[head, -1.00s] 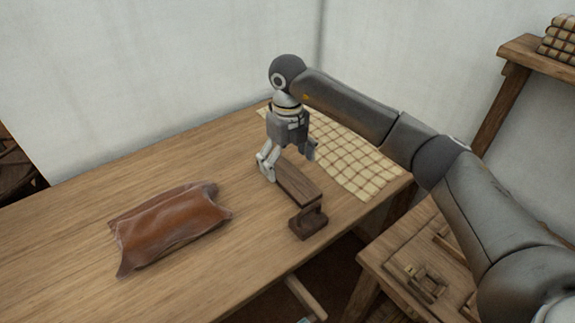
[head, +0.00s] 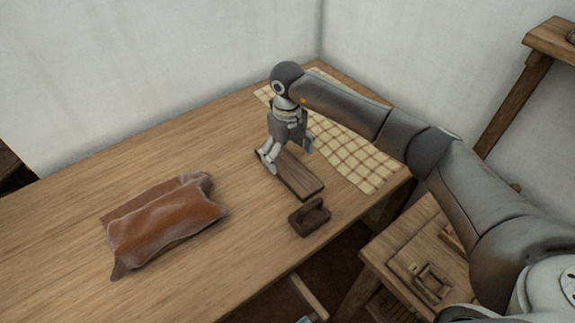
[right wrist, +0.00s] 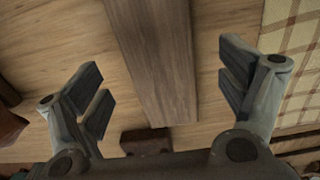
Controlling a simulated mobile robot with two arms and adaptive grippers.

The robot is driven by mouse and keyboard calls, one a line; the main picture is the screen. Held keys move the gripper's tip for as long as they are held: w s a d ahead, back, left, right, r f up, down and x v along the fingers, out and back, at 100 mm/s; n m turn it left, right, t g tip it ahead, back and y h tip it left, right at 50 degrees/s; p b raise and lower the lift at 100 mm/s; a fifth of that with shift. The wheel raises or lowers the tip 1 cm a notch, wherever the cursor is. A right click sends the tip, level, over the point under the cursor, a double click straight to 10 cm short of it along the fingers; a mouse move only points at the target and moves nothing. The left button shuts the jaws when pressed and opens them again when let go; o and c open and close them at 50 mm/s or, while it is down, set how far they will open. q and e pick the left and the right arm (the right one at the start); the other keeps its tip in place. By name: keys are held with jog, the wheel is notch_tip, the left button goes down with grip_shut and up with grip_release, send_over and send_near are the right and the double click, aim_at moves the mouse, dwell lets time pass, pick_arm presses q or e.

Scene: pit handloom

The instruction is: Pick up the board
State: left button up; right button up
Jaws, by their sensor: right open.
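The board (head: 298,178) is a dark brown flat plank lying on the wooden table near its right end. In the right wrist view the board (right wrist: 155,62) runs from the top edge down between the fingers. My right gripper (head: 289,158) points down over the board's far part, one finger to each side. In the wrist view the right gripper (right wrist: 163,88) is open and empty, with gaps between both fingers and the board. Whether the fingertips touch the table cannot be told. My left gripper is not in view.
A small dark block with a handle (head: 309,218) stands just in front of the board's near end. A checked cloth (head: 345,150) lies close to its right. A brown leather piece (head: 165,222) lies left on the table (head: 225,150). A lower bench (head: 405,245) stands right.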

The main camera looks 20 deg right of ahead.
aim_at(287, 165)
notch_tip(287, 165, down, 2)
jog(key=shift+s+f, duration=0.15)
jog(key=shift+f, duration=0.4)
jog(key=shift+c, duration=0.5)
jog(key=c, duration=0.4)
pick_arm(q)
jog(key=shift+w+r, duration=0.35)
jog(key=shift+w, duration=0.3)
pick_arm(e)
jog(key=c, duration=0.7)
jog(key=shift+r, duration=0.1)
